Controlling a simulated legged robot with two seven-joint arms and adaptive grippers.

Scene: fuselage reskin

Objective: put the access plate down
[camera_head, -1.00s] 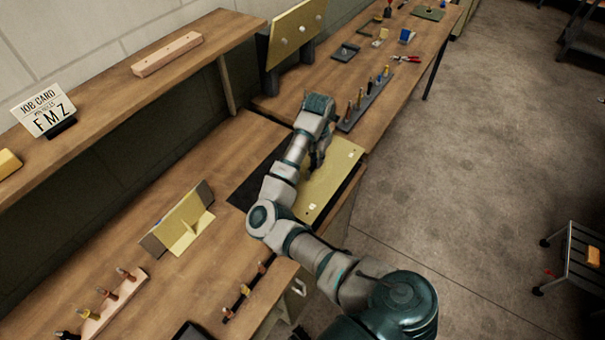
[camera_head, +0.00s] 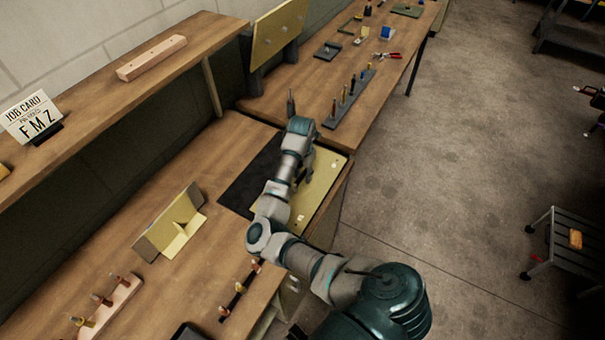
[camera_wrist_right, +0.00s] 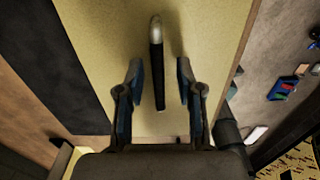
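The access plate (camera_head: 322,187), a flat yellow-green panel, lies at the right edge of the bench, partly over a black mat (camera_head: 246,181). My right arm covers part of it. In the right wrist view the plate (camera_wrist_right: 215,40) fills the middle, with a black handle with a silver end (camera_wrist_right: 157,65) on it. My right gripper (camera_head: 304,180) is low over the plate. In the wrist view its fingers (camera_wrist_right: 159,85) stand open on either side of the handle, with gaps showing on both sides. My left gripper is not in view.
A tool rack (camera_head: 348,99) stands just beyond the plate. An angled yellow bracket (camera_head: 178,226) sits to the left on the bench. A wooden peg strip (camera_head: 107,306) is at the lower left. Bare bench lies between the bracket and the mat.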

